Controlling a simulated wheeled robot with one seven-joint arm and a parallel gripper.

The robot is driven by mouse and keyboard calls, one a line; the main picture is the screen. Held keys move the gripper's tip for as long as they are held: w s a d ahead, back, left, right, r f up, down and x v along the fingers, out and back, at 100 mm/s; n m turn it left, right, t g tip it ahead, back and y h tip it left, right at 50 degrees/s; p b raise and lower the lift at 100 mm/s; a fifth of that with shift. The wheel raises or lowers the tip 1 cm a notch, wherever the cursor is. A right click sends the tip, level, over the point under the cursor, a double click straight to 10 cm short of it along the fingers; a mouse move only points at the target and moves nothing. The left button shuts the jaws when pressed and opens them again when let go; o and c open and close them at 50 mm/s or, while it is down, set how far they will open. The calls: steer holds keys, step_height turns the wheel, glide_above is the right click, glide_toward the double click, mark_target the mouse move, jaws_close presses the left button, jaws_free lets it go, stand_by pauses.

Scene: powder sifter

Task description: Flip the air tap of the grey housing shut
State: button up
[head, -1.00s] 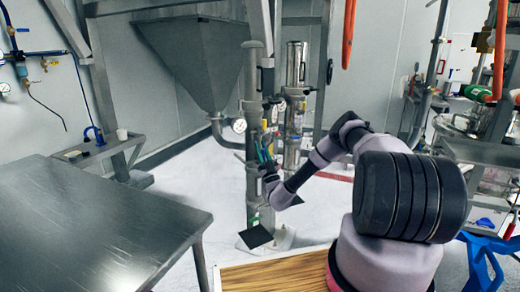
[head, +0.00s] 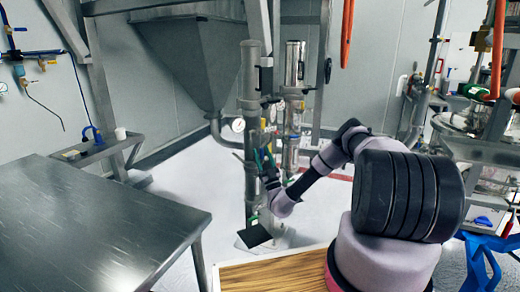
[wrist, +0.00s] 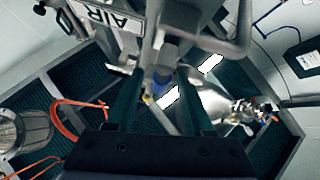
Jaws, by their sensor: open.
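The grey housing (head: 250,70) is an upright matt grey cylinder in the middle of the head view, left of a shinier steel one. My gripper (head: 263,155) is in front of its lower part and hides some of it. In the wrist view my gripper (wrist: 160,82) is open, with its two dark green fingers apart. A small blue part (wrist: 161,82), possibly the tap's handle, shows between the fingertips. I cannot tell whether a finger touches it or which way it is turned. A white AIR label (wrist: 112,16) hangs at the top left of the wrist view.
A shiny steel cylinder (head: 294,65) stands close on the right. A round gauge (head: 238,125) sits left of the grey housing, below a hopper (head: 200,55). A steel table (head: 90,225) fills the lower left. A grey bent pipe (wrist: 235,45) crosses near the fingers.

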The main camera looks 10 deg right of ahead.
steer(key=v, duration=0.7)
steer(key=shift+s+f, duration=0.2)
